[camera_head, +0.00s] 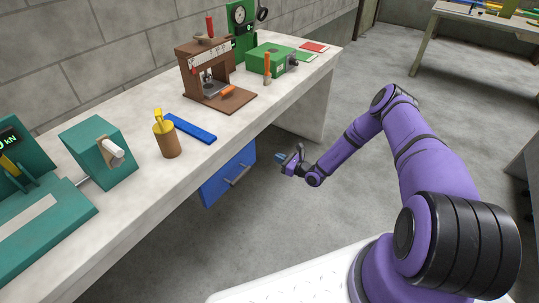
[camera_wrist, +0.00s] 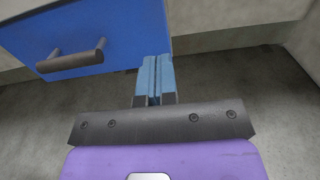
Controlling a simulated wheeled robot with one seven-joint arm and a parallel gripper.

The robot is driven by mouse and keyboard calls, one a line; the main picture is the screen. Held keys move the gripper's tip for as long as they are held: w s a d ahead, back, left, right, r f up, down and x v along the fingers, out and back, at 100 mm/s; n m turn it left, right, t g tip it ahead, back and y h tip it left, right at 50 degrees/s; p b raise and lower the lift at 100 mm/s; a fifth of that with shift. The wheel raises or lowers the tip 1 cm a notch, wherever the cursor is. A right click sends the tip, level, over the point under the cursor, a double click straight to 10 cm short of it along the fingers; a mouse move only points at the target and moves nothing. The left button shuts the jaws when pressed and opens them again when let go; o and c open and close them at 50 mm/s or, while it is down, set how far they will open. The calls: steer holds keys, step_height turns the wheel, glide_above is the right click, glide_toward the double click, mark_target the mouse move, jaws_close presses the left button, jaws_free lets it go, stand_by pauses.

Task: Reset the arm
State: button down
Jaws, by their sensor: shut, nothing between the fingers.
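My purple arm (camera_head: 435,165) reaches from its base at the lower right toward the bench. My gripper (camera_head: 279,158) is in the air in front of the bench, to the right of the blue drawer (camera_head: 225,178) and apart from its handle. In the wrist view, the two blue fingers of my gripper (camera_wrist: 155,75) are together with nothing between them. The drawer (camera_wrist: 115,20) with its dark handle (camera_wrist: 70,58) is at the upper left there.
The pale bench (camera_head: 125,205) carries teal machines (camera_head: 100,150), a brown cylinder (camera_head: 168,140), a blue bar (camera_head: 190,128), a brown press (camera_head: 207,65) and a green device (camera_head: 268,60). A second table (camera_head: 480,18) stands at the back right. The grey floor (camera_head: 300,215) around my gripper is clear.

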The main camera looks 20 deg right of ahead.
steer(key=s+a+r+n+g, duration=0.2)
steer(key=s+r+n+g, duration=0.4)
steer(key=r, duration=0.8)
steer(key=s+a+r+n+g, duration=0.1)
steer(key=a+r+n+g, duration=0.15)
steer(key=r+n, duration=0.75)
steer(key=s+a+r+n+g, duration=0.2)
steer(key=s+r+n+g, duration=0.3)
steer(key=r, duration=1.2)
steer(key=s+r+n+h, duration=0.4)
steer(key=s+r+h, duration=0.2)
steer(key=s+r, duration=0.85)
steer(key=s+d+r+n+t+h, duration=0.2)
steer(key=s+r, duration=0.1)
steer(key=s, duration=0.6)
steer(key=s+d+r+n+t+h, duration=0.1)
steer(key=s+d+r+t+h, duration=0.1)
steer(key=s, duration=0.7)
steer(key=shift+d+r+n+h, duration=0.3)
steer(key=shift+d+r+n, duration=0.1)
steer(key=shift+d+r, duration=0.35)
steer(key=shift+s, duration=0.1)
